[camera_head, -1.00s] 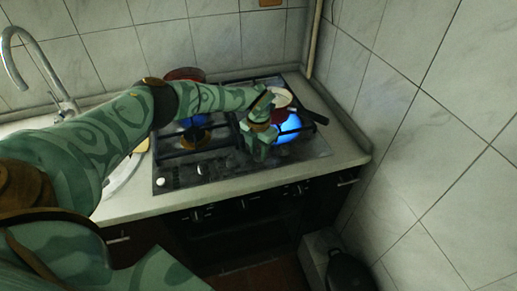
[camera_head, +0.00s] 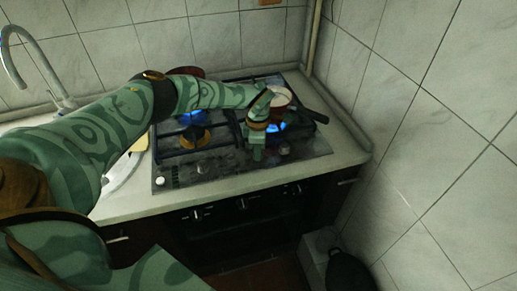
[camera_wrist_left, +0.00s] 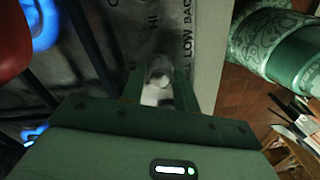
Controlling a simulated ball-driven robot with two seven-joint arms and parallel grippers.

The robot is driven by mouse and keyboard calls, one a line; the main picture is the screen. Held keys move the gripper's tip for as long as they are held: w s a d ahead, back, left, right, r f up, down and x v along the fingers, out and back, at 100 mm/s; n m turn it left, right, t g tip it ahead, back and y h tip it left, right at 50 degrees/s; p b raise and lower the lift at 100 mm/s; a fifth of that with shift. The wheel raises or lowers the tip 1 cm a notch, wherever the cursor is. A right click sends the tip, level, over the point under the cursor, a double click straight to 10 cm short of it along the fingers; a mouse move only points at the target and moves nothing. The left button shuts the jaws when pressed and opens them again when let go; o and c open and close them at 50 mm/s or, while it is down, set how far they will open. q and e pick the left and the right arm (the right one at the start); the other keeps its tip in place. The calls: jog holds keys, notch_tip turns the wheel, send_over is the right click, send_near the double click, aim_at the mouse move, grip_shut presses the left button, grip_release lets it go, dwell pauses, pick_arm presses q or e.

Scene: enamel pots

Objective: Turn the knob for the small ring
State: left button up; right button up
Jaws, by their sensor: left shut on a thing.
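My left gripper (camera_head: 257,156) is over the front right of the black gas hob (camera_head: 172,178), fingers pointing down. In the left wrist view the fingers are shut on a small pale metallic knob (camera_wrist_left: 158,76), with "HI" and "LOW BACK" printed on the panel beside it. In the head view the gripper hides this knob. Blue flame (camera_head: 276,126) shows at the right burner, partly behind my gripper. Another blue flame (camera_head: 190,119) burns at the back left. My right gripper is not in view.
A red pot (camera_head: 291,108) with pale contents and a dark handle (camera_head: 316,116) stands on the right of the hob, close to my gripper. A dark red pan (camera_head: 186,72) is at the back left. A tiled wall (camera_head: 420,140) bounds the right side.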

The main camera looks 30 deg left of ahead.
pick_arm(q)
jog(key=m, duration=0.4)
jog(key=shift+m, duration=0.4)
dwell(0.4)
jog(key=o, duration=1)
notch_tip(320, 180, up, 16)
jog(key=p, duration=0.2)
jog(key=shift+r+p, duration=0.2)
jog(key=shift+p, duration=0.1)
